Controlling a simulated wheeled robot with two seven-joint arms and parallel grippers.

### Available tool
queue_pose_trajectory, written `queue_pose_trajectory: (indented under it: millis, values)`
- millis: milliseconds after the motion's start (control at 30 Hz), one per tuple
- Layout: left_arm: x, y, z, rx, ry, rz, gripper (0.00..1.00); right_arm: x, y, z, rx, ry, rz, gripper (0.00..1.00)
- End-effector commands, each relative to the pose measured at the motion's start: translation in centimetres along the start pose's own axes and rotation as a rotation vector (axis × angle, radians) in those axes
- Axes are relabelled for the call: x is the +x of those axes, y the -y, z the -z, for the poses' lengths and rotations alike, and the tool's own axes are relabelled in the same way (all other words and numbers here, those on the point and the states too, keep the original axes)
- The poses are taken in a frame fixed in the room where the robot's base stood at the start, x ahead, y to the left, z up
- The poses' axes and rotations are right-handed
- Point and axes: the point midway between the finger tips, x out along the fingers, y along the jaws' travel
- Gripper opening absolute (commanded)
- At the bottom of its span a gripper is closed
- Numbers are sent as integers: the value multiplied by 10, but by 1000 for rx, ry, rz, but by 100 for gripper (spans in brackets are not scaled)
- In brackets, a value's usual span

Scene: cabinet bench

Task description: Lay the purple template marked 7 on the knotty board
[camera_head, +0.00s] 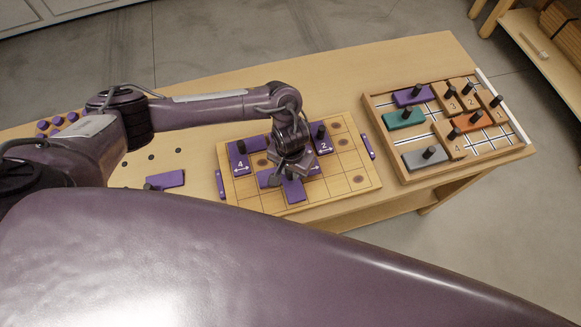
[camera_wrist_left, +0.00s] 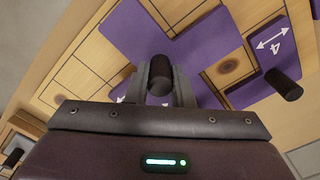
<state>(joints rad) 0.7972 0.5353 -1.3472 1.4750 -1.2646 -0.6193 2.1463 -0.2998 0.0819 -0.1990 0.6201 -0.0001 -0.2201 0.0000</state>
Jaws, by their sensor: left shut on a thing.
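My left gripper (camera_head: 288,168) is shut on the black knob (camera_wrist_left: 160,75) of a purple template (camera_head: 293,190) over the knotty board (camera_head: 349,161). In the left wrist view this purple template (camera_wrist_left: 125,30) spreads under the fingers; its number is hidden by the gripper. I cannot tell whether it rests on the board or hangs just above it. A purple template marked 4 (camera_head: 240,172) lies on the board's left part and one marked 2 (camera_head: 324,148) on its far right part. My right gripper is not in view.
Another purple template (camera_head: 167,179) lies on the bench (camera_head: 215,102), left of the board. A wooden tray (camera_head: 502,154) at the right holds several knobbed pieces, including a teal one (camera_head: 402,121) and a grey one (camera_head: 424,160). Small purple knobs (camera_head: 58,121) stand at the far left.

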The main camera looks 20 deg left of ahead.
Motion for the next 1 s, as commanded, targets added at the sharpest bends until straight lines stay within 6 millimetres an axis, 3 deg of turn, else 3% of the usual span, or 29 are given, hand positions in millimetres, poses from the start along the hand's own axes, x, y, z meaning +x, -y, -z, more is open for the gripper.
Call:
queue_pose_trajectory:
  millis: [1000]
  values:
    - [4, 0, 0, 1, 0, 0, 0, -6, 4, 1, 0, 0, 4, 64]
